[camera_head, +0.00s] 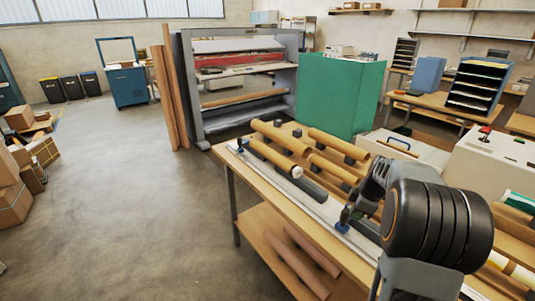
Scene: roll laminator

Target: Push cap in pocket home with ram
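My gripper (349,216) is at the lower right, small and partly hidden by my own dark arm links. It hangs over the front part of the wooden bench (262,206), near a long pale rail (293,196). I cannot make out its fingers or whether it holds anything. A small white round piece (297,172), possibly a cap, shows at the near end of a brown tube (268,157), left of and apart from my gripper. A dark bar (312,189) lies beside it. I cannot clearly identify a pocket or a ram.
More brown tubes (280,138) rest on dark blocks on the bench. A blue piece (342,228) sits on the rail close to my gripper. A large grey roll machine (190,85) and a green cabinet (340,95) stand behind. The floor at left is open.

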